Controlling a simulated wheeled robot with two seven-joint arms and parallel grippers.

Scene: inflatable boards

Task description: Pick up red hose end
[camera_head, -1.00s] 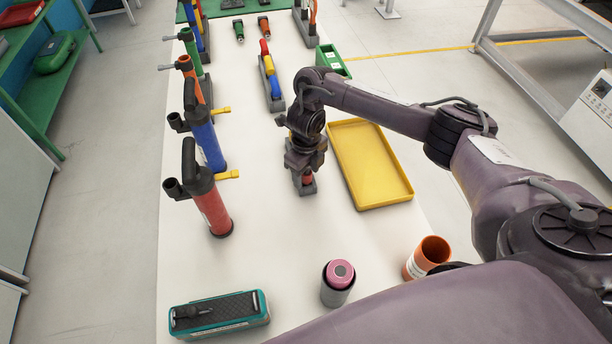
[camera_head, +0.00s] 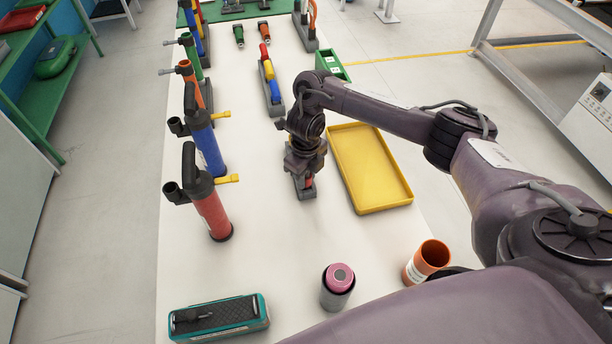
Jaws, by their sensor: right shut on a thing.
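My right gripper (camera_head: 304,174) points down at the table's middle, left of the yellow tray. It is shut on the red hose end (camera_head: 309,183), of which only a small red part shows below the jaws. My left gripper is not in view.
The yellow tray (camera_head: 374,201) lies right of the gripper. Red (camera_head: 213,214) and blue (camera_head: 209,152) pumps stand at the left. A grey rack (camera_head: 276,107) with coloured pieces is behind. A pink-topped cylinder (camera_head: 338,288), an orange cup (camera_head: 427,260) and a teal-edged box (camera_head: 219,318) are in front.

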